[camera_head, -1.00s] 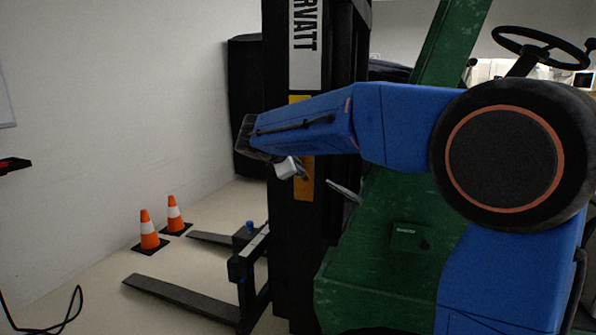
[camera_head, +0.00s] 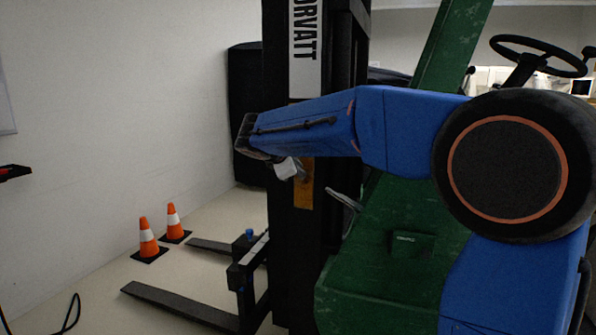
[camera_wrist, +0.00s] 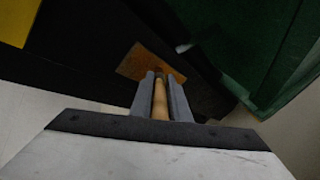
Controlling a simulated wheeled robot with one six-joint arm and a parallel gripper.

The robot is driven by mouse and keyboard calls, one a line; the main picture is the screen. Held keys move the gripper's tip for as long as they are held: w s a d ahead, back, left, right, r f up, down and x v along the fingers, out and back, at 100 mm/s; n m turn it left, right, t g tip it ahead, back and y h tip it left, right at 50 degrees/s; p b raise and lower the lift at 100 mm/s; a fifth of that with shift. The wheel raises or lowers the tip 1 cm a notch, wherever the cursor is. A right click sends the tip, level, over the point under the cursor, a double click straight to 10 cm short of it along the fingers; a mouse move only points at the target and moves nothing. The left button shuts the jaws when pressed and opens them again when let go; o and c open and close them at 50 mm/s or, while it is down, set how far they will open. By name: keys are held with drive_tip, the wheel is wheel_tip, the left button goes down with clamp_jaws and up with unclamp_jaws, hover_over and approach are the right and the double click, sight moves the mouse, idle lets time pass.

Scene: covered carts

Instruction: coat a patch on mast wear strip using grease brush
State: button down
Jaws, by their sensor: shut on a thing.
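The mast wear strip (camera_head: 304,190) is an upright yellow-orange band on the dark mast, partly hidden behind my blue arm. In the wrist view an orange-brown patch (camera_wrist: 138,62) lies on a dark surface just beyond the fingers. My gripper (camera_wrist: 160,78) is shut on the grease brush (camera_wrist: 160,98), whose light wooden handle shows between the two grey fingers. The brush's dark tip reaches the edge of the patch, but I cannot tell whether it touches. In the head view my gripper (camera_head: 298,172) is in front of the strip, and the brush is too small to make out.
The dark mast (camera_head: 290,240) stands beside the green truck body (camera_head: 390,260). Forks (camera_head: 180,305) stick out low to the left. Two orange cones (camera_head: 148,240) stand on the floor near the white wall. Open floor lies left of the mast.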

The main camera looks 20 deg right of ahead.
drive_tip(key=shift+r, duration=1.45)
drive_tip(key=shift+r, duration=1.45)
drive_tip(key=shift+r, duration=1.25)
drive_tip(key=shift+w+a, duration=0.1)
drive_tip(key=shift+w+a, duration=0.25)
drive_tip(key=shift+a, duration=0.05)
drive_tip(key=shift+f, duration=0.15)
